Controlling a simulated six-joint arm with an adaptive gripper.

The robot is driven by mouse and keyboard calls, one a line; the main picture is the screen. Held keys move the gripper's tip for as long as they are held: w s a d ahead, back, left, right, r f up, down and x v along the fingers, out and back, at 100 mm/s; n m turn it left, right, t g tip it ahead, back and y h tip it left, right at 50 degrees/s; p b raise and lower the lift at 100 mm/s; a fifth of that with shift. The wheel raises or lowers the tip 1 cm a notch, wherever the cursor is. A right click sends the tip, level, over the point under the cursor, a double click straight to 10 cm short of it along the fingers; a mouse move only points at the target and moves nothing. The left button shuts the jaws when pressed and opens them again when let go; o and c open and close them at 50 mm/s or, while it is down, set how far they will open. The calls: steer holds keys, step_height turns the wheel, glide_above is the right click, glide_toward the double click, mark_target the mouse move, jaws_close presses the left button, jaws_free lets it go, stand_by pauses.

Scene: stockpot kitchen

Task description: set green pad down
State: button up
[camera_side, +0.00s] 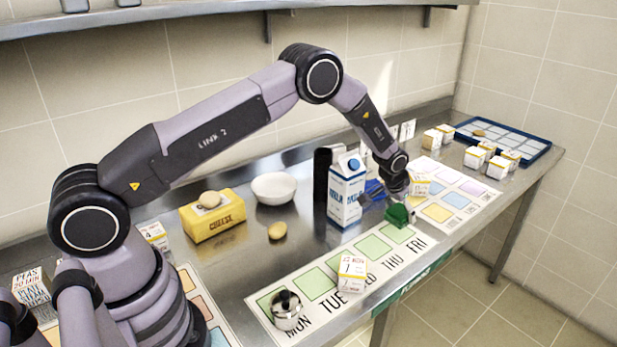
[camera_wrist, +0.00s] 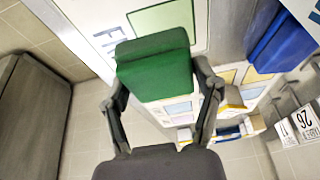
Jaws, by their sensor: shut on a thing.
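The green pad (camera_side: 397,214) is in my gripper (camera_side: 399,202), above or at the FRI end of the weekday strip (camera_side: 327,310). In the wrist view the green pad (camera_wrist: 155,68) sits between the two fingers of my gripper (camera_wrist: 160,90), which are shut on it. The strip has pale green squares over the names MON to FRI; one pale green square (camera_wrist: 166,24) shows just past the pad in the wrist view. I cannot tell whether the pad touches the strip.
A blue-and-white milk carton (camera_side: 345,195) and a blue object (camera_side: 374,189) stand close behind my gripper. A white numbered block (camera_side: 352,272) and a small metal pot (camera_side: 286,310) are on the strip. Several blocks and a blue tray (camera_side: 543,150) lie at right.

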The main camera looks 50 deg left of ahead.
mark_target(401, 234)
steer(key=w+f, duration=0.2)
steer(key=shift+f, duration=1.7)
steer(key=o, duration=0.9)
steer(key=shift+f, duration=0.15)
